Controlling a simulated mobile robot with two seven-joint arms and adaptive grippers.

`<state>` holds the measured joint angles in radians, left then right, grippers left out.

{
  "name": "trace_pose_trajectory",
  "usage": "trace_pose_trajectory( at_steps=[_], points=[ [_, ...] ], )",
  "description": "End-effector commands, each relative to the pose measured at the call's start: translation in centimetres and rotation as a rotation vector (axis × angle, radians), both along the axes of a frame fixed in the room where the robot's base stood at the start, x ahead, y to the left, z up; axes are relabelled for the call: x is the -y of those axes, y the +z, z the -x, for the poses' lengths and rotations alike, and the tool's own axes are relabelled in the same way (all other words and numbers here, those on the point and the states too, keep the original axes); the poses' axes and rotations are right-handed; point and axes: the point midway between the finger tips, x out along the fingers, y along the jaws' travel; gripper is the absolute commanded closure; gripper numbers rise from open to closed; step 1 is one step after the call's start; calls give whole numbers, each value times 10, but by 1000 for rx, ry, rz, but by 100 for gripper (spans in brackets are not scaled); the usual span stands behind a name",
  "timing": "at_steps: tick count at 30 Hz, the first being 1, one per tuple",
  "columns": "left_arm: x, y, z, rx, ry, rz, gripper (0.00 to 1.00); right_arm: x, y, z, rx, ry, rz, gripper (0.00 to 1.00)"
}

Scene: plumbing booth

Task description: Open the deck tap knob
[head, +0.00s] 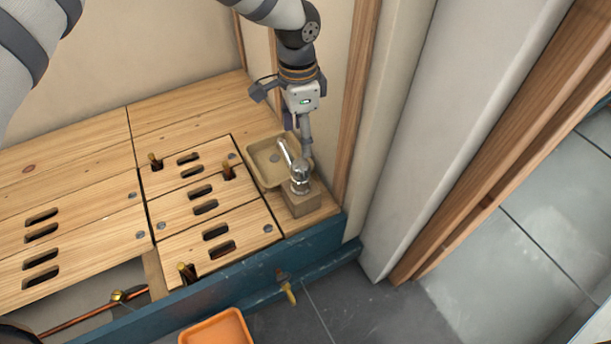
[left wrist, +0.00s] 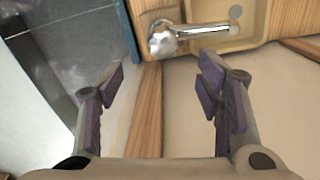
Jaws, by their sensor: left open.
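The chrome deck tap (head: 300,181) stands on a small wooden block (head: 302,204) at the right end of the wooden deck. Its spout reaches over a tan basin (head: 262,172). The tap's round knob (left wrist: 163,40) shows at the top of the left wrist view, with the spout (left wrist: 205,31) running right. My left gripper (head: 298,138) is open and empty, close behind the tap in the head view. In the left wrist view its spread fingers (left wrist: 160,80) are below the knob in the picture; I cannot tell whether they touch the tap. My right gripper is not in view.
A wooden post and pale wall stand close right of the tap. Slotted deck panels (head: 205,205) with several short copper stubs lie to the left. A blue beam (head: 235,274) edges the deck. An orange tray (head: 216,328) and a brass valve (head: 287,289) are at the front.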

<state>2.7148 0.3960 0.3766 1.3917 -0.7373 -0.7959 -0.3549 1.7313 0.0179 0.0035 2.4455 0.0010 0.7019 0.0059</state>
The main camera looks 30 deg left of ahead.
Motion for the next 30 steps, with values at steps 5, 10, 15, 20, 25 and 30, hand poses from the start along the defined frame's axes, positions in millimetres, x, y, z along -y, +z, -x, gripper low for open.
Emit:
trace_pose_trajectory(
  at_steps=[5, 10, 15, 20, 25, 30],
  points=[
    [-3, -21, -2, 0, -1, -7, 40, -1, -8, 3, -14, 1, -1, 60],
    [-3, -69, -2, -2, 1, -6, 40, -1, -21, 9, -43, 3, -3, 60],
    [-3, -102, -2, 0, 0, -6, 40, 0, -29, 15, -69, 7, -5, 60],
    [-3, -115, -3, 5, 0, -7, 40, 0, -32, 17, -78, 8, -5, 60],
    [-3, -115, -3, 5, 0, -6, 40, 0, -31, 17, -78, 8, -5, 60],
    [-2, -114, -3, 5, 0, -6, 58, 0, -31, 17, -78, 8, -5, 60]
  ],
)
